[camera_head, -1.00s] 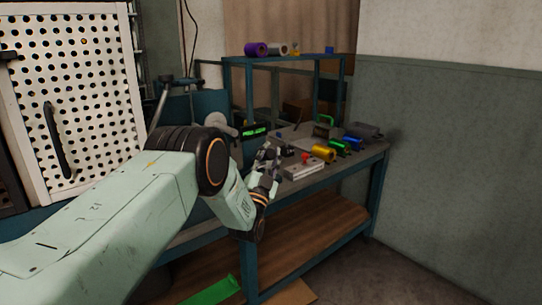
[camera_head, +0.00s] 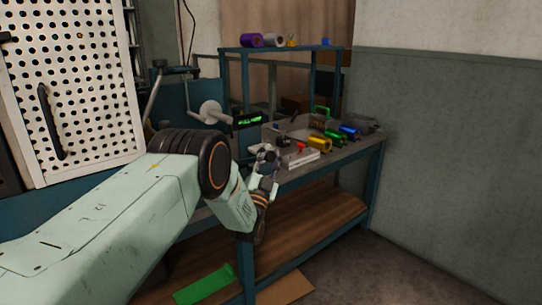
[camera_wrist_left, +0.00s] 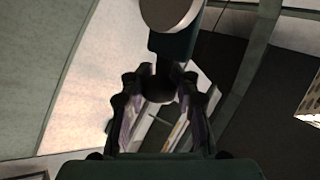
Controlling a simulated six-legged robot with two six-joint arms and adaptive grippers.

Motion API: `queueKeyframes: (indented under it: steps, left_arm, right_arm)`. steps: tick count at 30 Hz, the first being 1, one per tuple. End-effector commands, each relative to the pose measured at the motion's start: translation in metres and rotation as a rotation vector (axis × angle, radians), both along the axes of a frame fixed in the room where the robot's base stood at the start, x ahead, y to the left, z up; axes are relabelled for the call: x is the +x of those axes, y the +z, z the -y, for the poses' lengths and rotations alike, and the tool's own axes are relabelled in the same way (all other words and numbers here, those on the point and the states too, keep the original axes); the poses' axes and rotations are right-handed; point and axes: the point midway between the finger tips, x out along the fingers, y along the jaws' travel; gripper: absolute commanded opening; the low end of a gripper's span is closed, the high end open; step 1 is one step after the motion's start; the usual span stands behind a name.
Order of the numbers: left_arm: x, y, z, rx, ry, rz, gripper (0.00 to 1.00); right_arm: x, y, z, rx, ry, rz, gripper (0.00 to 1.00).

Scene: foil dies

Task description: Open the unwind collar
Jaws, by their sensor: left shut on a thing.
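My left arm comes in from the left in the head view, with its gripper (camera_head: 265,159) at the front edge of the workbench. In the left wrist view the two fingers of my left gripper (camera_wrist_left: 163,84) are closed around a small dark rounded piece (camera_wrist_left: 164,90). This piece sits below a dark teal block with a pale round end (camera_wrist_left: 172,10). I cannot tell whether it is the unwind collar. A pale grey disc with a short shaft (camera_head: 209,111) shows behind the gripper in the head view, beside a green-lit display (camera_head: 247,119). My right gripper is out of view.
The bench (camera_head: 345,150) carries a yellow roll (camera_head: 319,145), a green roll (camera_head: 333,138), a blue roll (camera_head: 349,131) and a white block with a red knob (camera_head: 300,157). A raised shelf holds a purple roll (camera_head: 250,40). A perforated panel (camera_head: 80,90) stands left.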

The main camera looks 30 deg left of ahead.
Motion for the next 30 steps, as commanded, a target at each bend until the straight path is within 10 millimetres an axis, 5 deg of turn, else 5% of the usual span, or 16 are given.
queueKeyframes:
  steps: [7, 8, 16, 30]
  left_arm:
    - [-0.003, -0.004, -0.005, -0.008, 0.011, -0.006, 0.00]
    - [-0.003, -0.004, -0.005, -0.007, 0.012, -0.006, 0.30]
    - [-0.002, -0.002, -0.002, -0.005, 0.009, -0.002, 0.53]
    - [-0.014, -0.010, 0.002, -0.003, 0.005, -0.003, 0.54]
  right_arm:
    - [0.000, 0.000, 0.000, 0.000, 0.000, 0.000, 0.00]
    - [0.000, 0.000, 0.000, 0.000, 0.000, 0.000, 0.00]
    - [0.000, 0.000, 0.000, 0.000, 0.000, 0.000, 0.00]
    - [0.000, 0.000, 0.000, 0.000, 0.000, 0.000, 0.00]
